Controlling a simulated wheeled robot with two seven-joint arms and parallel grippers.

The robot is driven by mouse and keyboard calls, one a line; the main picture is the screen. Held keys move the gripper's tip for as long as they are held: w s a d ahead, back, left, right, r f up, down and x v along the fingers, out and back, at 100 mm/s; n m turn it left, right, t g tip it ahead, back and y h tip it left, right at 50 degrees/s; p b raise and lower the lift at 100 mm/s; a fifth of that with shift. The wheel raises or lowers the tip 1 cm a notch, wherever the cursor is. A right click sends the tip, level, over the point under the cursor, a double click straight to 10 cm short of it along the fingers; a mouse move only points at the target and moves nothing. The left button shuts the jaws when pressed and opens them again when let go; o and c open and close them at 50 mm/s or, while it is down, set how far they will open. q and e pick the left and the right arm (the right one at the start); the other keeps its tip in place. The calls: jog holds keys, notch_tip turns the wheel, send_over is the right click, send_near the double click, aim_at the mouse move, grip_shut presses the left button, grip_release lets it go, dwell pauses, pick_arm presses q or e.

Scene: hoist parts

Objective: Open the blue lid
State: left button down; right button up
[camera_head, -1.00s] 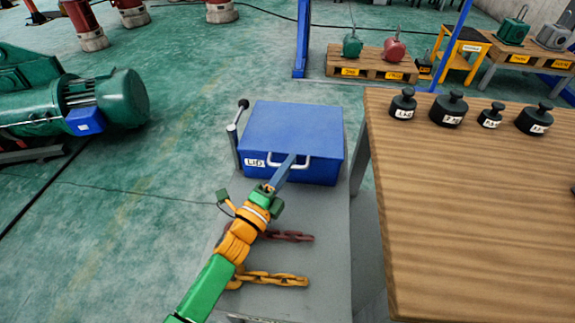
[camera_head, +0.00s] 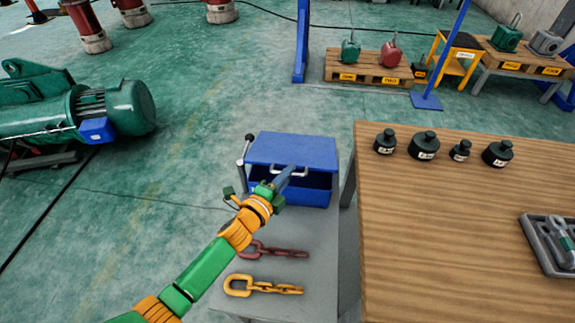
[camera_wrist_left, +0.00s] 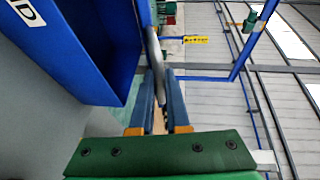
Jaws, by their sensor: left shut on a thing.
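The blue lid (camera_head: 292,150) tops a blue box (camera_head: 312,196) on a grey stand. Its front edge is raised, and a dark gap shows between lid and box. My left gripper (camera_head: 286,174) is shut on the pale handle (camera_head: 302,173) at the lid's front edge. My right gripper is not in view.
A lever with a black knob (camera_head: 249,137) stands at the box's left. Red chain (camera_head: 275,251) and yellow chain (camera_head: 265,286) lie on the grey stand (camera_head: 313,262) in front. A wooden table (camera_head: 450,230) with several black weights and a grey tray (camera_head: 552,243) is at the right.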

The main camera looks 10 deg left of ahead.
pick_arm(q)
jog(key=shift+w+r+p, duration=0.55)
jog(key=shift+r+p, duration=0.1)
jog(key=shift+r, duration=0.4)
jog(key=shift+w+r+p, duration=0.6)
jog(key=shift+r+p, duration=0.05)
jog(key=shift+r, duration=0.45)
jog(key=shift+w+r+p, duration=0.55)
jog(key=shift+r+p, duration=0.1)
jog(key=shift+r, duration=0.4)
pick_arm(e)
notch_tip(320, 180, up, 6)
pick_arm(q)
jog(key=c, duration=1)
grip_release()
jog(key=shift+o, duration=0.5)
jog(key=shift+s, duration=0.1)
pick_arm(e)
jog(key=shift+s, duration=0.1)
pick_arm(q)
jog(key=shift+s, duration=0.1)
